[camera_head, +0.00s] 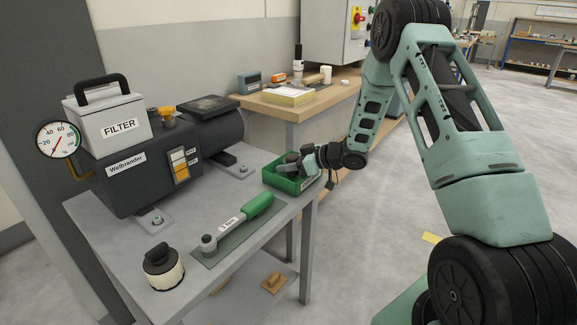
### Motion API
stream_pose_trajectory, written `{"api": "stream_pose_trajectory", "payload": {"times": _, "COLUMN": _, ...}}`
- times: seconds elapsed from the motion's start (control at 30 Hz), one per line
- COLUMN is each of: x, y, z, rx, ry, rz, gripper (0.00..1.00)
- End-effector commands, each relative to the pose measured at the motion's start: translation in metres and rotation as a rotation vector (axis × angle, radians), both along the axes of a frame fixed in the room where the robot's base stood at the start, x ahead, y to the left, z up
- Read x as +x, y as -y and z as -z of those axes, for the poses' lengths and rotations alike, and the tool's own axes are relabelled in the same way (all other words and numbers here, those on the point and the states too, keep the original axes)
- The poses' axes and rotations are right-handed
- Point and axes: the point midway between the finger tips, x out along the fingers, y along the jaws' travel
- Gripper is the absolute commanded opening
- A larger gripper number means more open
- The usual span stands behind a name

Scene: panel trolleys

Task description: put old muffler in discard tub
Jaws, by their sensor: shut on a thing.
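The discard tub is a small green open box (284,186) at the right back corner of the grey trolley top. My gripper (298,164) is over the tub, reaching in from the right, low at its rim. It is shut on a small dark grey piece (290,158), which I take to be the old muffler. The fingers and the piece overlap, so its shape is partly hidden. I cannot tell whether it touches the tub floor. A black and cream cylinder (164,270) stands upright at the trolley's front edge.
A green-handled torque wrench (235,222) lies on a mat in front of the tub. A dark compressor unit (140,175) with a FILTER box (108,118) and gauge (57,140) fills the trolley's back left. A wooden bench (290,108) stands behind. Open floor lies to the right.

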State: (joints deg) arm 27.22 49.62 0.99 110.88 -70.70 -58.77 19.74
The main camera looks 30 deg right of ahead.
Motion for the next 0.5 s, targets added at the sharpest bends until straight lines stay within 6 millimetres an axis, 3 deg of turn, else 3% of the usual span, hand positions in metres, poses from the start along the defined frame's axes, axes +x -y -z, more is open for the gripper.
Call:
{"api": "stream_pose_trajectory", "payload": {"times": 0.33, "x": 0.0003, "y": 0.0, "z": 0.0033, "rx": 0.0, "ry": 0.001, "rz": 0.0, "gripper": 0.14}}
{"api": "stream_pose_trajectory", "payload": {"times": 0.37, "x": 0.0003, "y": 0.0, "z": 0.0024, "rx": -0.001, "ry": 0.002, "rz": -0.001, "gripper": 0.45}}
{"api": "stream_pose_trajectory", "payload": {"times": 0.4, "x": 0.0003, "y": 0.0, "z": 0.0023, "rx": -0.001, "ry": 0.002, "rz": -0.001, "gripper": 0.56}}
{"api": "stream_pose_trajectory", "payload": {"times": 0.5, "x": 0.0002, "y": 0.0001, "z": 0.0022, "rx": -0.001, "ry": 0.002, "rz": -0.001, "gripper": 0.58}}
